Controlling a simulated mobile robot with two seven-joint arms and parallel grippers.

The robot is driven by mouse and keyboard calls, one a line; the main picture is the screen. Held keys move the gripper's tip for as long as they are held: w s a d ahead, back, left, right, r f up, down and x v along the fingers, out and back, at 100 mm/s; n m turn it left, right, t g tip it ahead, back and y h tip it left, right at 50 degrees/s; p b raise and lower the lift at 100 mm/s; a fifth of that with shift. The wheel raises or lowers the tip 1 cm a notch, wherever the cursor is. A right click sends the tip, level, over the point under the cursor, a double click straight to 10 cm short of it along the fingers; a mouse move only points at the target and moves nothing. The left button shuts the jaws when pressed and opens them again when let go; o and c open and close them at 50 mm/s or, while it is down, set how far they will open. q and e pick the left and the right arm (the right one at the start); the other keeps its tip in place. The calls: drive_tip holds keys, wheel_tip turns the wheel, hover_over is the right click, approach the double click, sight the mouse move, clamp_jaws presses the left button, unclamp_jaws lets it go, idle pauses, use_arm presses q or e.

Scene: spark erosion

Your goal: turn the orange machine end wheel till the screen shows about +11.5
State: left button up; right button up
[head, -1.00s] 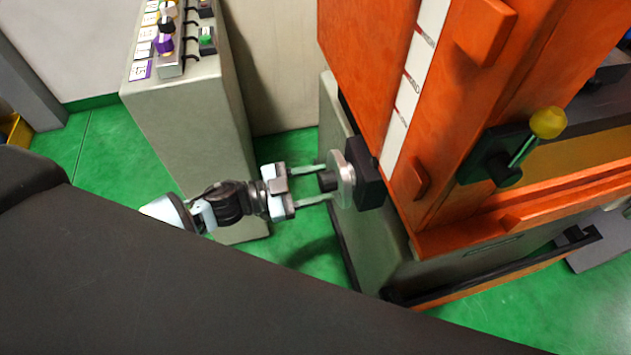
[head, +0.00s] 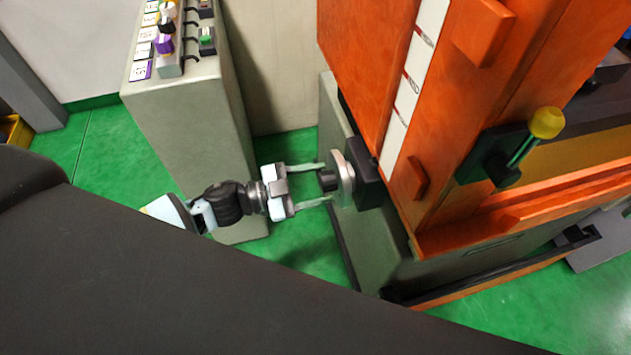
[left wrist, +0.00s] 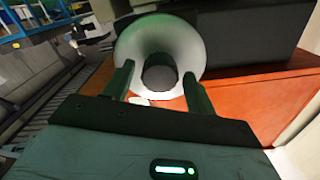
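The end wheel is a pale disc (head: 345,178) with a black hub (head: 328,181), on a black block at the side of the orange machine (head: 440,110). My left gripper (head: 325,184) is open, its two fingers spread on either side of the hub and apart from it. In the left wrist view, the wheel (left wrist: 185,45) faces me, its dark hub (left wrist: 160,73) between the two fingertips (left wrist: 158,82). The fingertips are close to the wheel's face; I cannot tell whether they touch it. The screen is not visible. My right gripper is not in view.
A grey control cabinet (head: 190,130) with knobs and switches stands left of the wheel. A yellow-knobbed lever (head: 545,123) sticks out from the machine on the right. Green floor (head: 290,140) shows between cabinet and machine.

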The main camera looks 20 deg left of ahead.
use_arm(q)
drive_tip(key=shift+o, duration=0.2)
drive_tip(key=shift+a, duration=0.1)
drive_tip(key=shift+s+a, duration=0.2)
drive_tip(key=shift+a, duration=0.05)
drive_tip(key=v, duration=0.7)
drive_tip(key=shift+b, duration=0.45)
drive_tip(key=shift+d, duration=0.1)
